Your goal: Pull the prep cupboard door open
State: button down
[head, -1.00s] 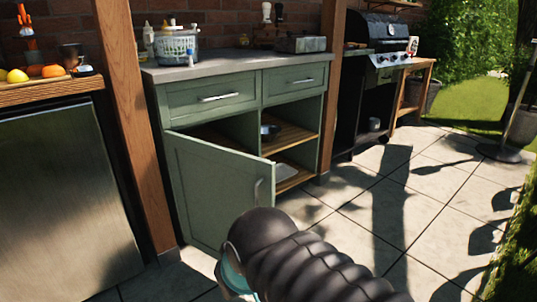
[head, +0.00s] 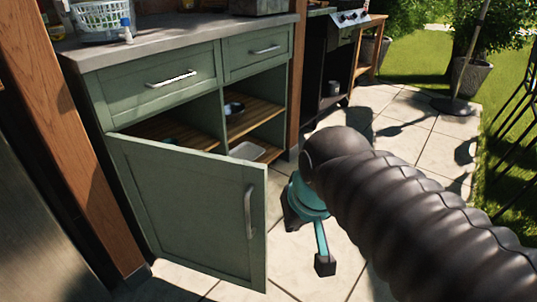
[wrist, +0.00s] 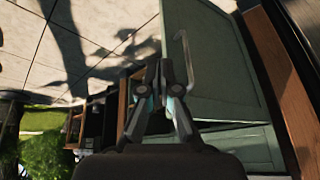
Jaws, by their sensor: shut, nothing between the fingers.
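The prep cupboard door (head: 185,215) is a green panel hinged at its left side. It stands partly open, its free edge swung out towards me. Its upright metal handle (head: 249,212) is near the free edge and also shows in the wrist view (wrist: 188,62). My gripper (head: 324,264) is to the right of the door's free edge in the head view, apart from the handle. In the wrist view its fingers (wrist: 157,72) are together and empty, left of the handle and partly over the door panel (wrist: 208,65). My arm hides part of the gripper.
Inside the cupboard are wooden shelves (head: 262,118) with a bowl (head: 234,108) and a pale tray (head: 246,151). Two drawers are above, both shut. A wooden post (head: 65,140) stands at the left. Open paving (head: 405,140) lies to the right, with a grill beyond.

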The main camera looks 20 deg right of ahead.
jog(key=w+d+r+m+g+y, duration=0.1)
jog(key=w+r+m+g, duration=0.25)
jog(key=w, duration=0.95)
jog(key=w+d+r+m+g+y, duration=0.1)
jog(key=w+r+m+g, duration=0.3)
jog(key=w, duration=1)
jog(key=s+a+f+n+b, duration=0.1)
jog(key=s+a+f+b, duration=0.3)
jog(key=f, duration=0.5)
jog(key=shift+s, duration=0.75)
